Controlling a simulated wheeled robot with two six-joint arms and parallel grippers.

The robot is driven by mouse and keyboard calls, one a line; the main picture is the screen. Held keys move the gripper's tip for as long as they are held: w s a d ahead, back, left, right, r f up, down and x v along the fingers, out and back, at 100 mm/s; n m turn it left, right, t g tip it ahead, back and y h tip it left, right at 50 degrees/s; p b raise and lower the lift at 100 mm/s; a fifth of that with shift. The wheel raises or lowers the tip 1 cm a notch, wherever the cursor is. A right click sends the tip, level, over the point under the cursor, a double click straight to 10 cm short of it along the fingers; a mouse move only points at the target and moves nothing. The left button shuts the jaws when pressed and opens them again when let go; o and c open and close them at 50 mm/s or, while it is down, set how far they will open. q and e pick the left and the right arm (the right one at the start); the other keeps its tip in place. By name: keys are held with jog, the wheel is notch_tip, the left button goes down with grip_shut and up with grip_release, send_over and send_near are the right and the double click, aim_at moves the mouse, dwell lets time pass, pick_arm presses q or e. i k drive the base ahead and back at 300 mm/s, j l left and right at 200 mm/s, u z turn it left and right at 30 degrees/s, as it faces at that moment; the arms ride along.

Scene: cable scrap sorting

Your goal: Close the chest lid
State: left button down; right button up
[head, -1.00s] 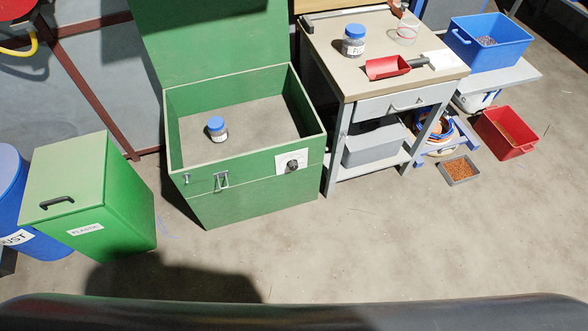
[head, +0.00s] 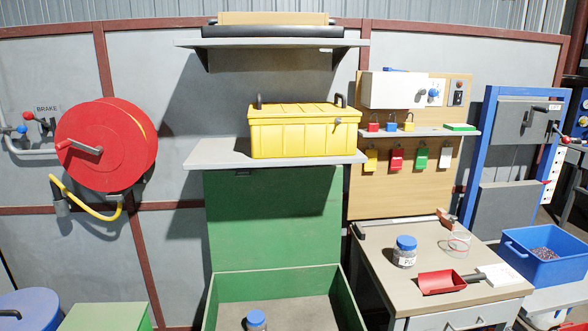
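The green chest (head: 350,300) stands at the bottom middle of the head view, cut off by the lower edge. Its green lid (head: 272,222) is raised upright behind it, reaching up to just below a grey shelf. A jar with a blue cap (head: 257,321) is inside the chest, partly cut off. Neither of my grippers shows in the head view.
A grey shelf (head: 210,154) bearing a yellow toolbox (head: 305,132) juts out at the lid's top. A workbench (head: 385,275) with a jar (head: 404,252) and red scoop (head: 441,282) stands right of the chest. A green bin (head: 108,317) stands left. A red reel (head: 105,145) hangs on the wall.

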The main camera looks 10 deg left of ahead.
aim_at(277, 217)
jog(key=u, duration=0.35)
jog(key=i+j+u, duration=0.4)
jog(key=j, duration=0.4)
jog(key=i+j+u, duration=0.4)
jog(key=i+j, duration=0.2)
